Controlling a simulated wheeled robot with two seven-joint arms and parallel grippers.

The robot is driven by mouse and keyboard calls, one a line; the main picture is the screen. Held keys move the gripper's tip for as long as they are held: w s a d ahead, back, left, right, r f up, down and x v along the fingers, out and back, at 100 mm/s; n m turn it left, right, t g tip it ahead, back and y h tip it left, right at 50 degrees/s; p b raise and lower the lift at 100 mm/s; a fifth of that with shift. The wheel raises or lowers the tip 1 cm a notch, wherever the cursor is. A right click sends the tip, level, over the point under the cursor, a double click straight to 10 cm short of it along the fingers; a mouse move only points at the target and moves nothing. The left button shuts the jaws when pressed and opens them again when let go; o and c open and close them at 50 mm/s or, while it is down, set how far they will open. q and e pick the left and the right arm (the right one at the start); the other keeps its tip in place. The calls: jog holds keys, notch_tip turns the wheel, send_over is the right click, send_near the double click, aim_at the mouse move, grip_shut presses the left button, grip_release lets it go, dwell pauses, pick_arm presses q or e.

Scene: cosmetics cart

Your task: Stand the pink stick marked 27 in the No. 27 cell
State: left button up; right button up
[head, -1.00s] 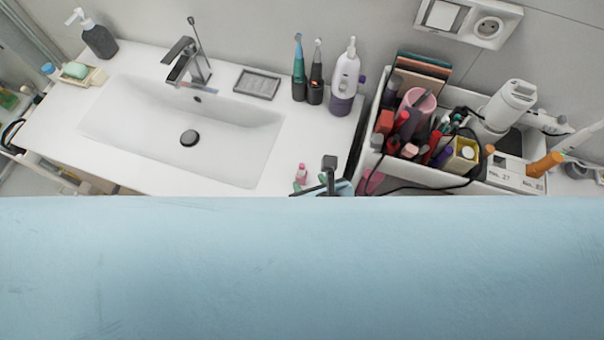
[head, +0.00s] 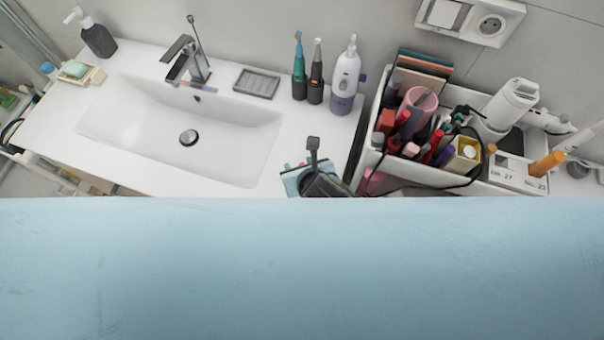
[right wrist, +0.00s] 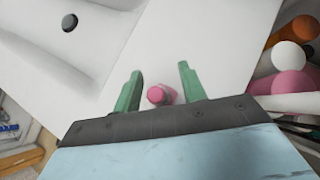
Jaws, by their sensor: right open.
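The pink stick (right wrist: 158,95) shows in the right wrist view, its round pink end toward the camera, on the white counter. It lies between the two green fingers of my right gripper (right wrist: 160,72), which is open with a gap on both sides. I cannot read a number on it. In the head view my right gripper (head: 312,165) is at the counter's front edge and hides the stick. My left gripper is not in view.
A white organizer (head: 480,110) full of cosmetics stands between my right gripper and the label, with a black cable (head: 425,185) over its front. A washbasin (head: 225,135) is to the left. A pale blue surface covers the lower head view.

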grip_shut()
dwell(0.3)
